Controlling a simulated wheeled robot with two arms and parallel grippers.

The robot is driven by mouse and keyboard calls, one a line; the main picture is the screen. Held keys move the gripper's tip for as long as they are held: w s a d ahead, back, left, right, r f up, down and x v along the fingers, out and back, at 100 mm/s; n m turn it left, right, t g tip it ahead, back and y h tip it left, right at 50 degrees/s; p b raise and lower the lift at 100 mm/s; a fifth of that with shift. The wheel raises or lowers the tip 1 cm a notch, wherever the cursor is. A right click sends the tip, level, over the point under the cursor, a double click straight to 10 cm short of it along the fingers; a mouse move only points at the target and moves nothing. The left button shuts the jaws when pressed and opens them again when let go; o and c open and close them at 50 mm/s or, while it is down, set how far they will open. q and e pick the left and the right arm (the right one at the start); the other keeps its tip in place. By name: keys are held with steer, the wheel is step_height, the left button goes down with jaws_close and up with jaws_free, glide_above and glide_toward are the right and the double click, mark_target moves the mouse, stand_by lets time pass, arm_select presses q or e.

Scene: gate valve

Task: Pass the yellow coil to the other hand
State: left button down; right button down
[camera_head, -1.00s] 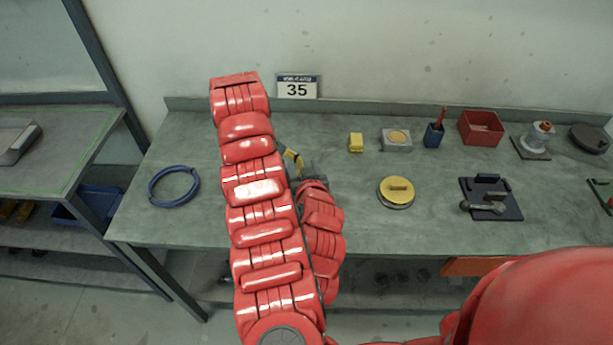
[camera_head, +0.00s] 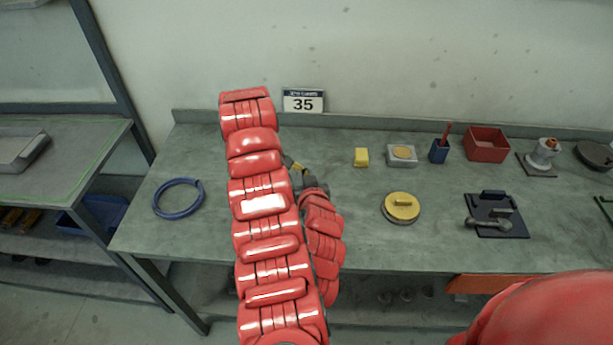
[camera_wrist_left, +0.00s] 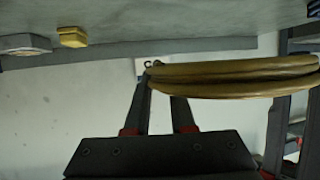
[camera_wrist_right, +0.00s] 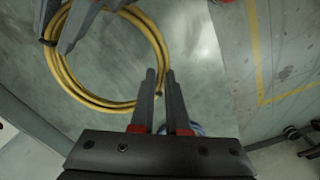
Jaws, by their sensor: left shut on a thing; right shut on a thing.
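The yellow coil (camera_wrist_right: 62,75) is a round ring hanging in the air, seen almost whole in the right wrist view. In the left wrist view it is edge-on (camera_wrist_left: 240,77). My left gripper (camera_wrist_left: 163,82) is shut on its near end, and its fingers also show at the top left of the right wrist view (camera_wrist_right: 75,25). My right gripper (camera_wrist_right: 160,78) is shut on the opposite side of the ring. In the head view my red arm hides most of the coil; only a small yellow bit (camera_head: 292,165) shows beside it.
A blue coil (camera_head: 180,216) lies on the left of the workbench (camera_head: 240,240). To the right are a yellow block (camera_head: 361,157), a yellow-topped disc (camera_head: 402,207), a red box (camera_head: 486,147) and a dark fixture (camera_head: 496,217). The bench between the blue coil and my arm is clear.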

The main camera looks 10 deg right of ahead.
steer(key=c, duration=0.8)
jaws_free()
steer(key=shift+s+a, duration=0.1)
steer(key=shift+a, duration=0.4)
steer(key=shift+c, duration=0.2)
steer(key=shift+d, duration=0.1)
